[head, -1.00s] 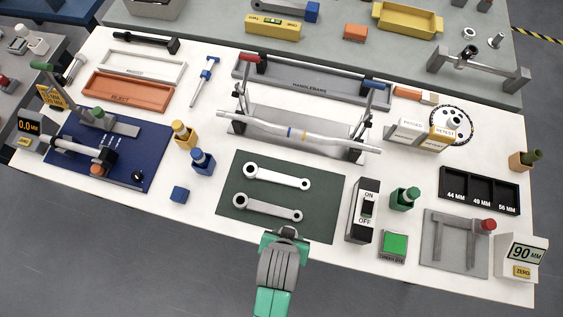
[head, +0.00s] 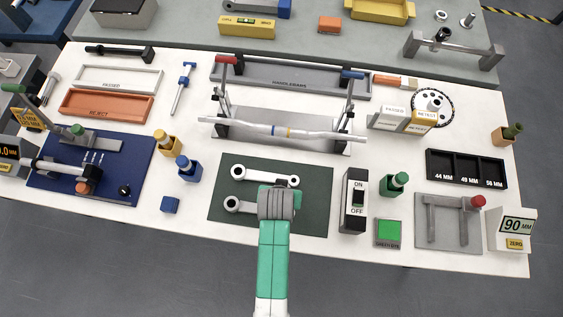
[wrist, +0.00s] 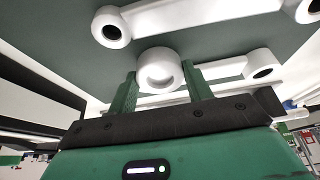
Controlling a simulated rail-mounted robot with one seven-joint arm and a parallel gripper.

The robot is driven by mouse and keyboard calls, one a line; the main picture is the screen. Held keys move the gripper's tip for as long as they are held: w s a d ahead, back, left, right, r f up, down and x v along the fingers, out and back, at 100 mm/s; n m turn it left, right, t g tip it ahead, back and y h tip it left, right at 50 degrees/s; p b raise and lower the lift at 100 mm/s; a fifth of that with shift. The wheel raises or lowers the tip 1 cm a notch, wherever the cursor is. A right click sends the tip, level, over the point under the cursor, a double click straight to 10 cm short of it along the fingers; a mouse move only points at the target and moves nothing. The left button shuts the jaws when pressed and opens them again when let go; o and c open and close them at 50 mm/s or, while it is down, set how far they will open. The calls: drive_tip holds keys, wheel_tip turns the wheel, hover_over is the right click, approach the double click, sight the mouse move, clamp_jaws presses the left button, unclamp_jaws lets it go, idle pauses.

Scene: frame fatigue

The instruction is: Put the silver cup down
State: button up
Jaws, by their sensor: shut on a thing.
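The cup's opening faces the camera. My wrist hides it in the head view. I cannot tell whether the cup touches anything beneath it. Two silver crank arms lie on the mat: the upper one (head: 262,176) is mostly visible, and the lower one (head: 233,204) is partly hidden by my gripper.
A black ON/OFF switch box (head: 354,204) stands just right of the mat. Beyond the mat, a handlebar (head: 310,134) rests on a grey stand. White tabletop is bare in front of the mat.

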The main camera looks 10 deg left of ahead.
drive_tip(key=o, duration=1.5)
drive_tip(key=shift+s+f, duration=0.2)
drive_tip(key=shift+f, duration=0.05)
drive_tip(key=shift+c, duration=0.2)
drive_tip(key=shift+w, duration=0.1)
drive_tip(key=shift+r, duration=0.3)
drive_tip(key=p+v, duration=0.1)
drive_tip(key=v, duration=1)
drive_tip(key=shift+r+p, duration=0.3)
